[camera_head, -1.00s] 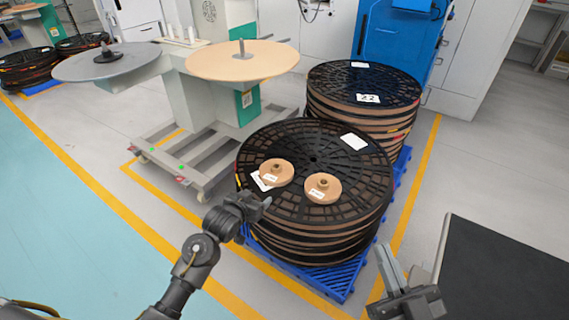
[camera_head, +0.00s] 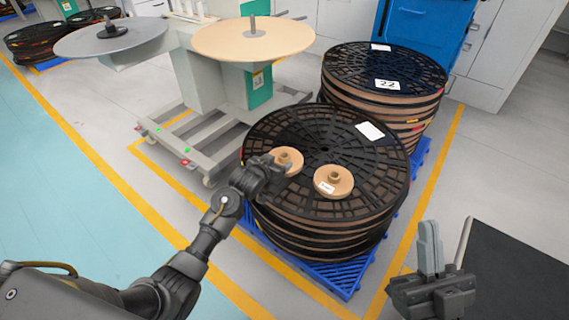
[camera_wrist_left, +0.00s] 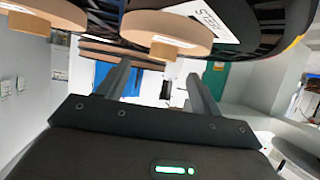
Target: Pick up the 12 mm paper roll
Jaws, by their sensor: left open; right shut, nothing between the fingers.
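Two small tan paper rolls lie flat on the top black reel of the front stack in the head view: a left roll (camera_head: 290,160) and a right roll (camera_head: 333,181). Their labels are too small to read, so I cannot tell which is 12 mm. My left gripper (camera_head: 274,168) is at the near left side of the left roll and partly covers it and its label. In the left wrist view its fingers (camera_wrist_left: 160,82) are apart with no roll between them; a near roll (camera_wrist_left: 168,27) and another roll (camera_wrist_left: 52,12) show above them. My right gripper (camera_head: 429,238) is shut and empty, off to the right.
The front reel stack (camera_head: 330,222) stands on a blue pallet (camera_head: 330,277). A second stack marked 22 (camera_head: 388,85) is behind it. A rewind machine with a tan disc (camera_head: 252,42) and a grey disc (camera_head: 110,42) stands at the back left. Floor is clear at left.

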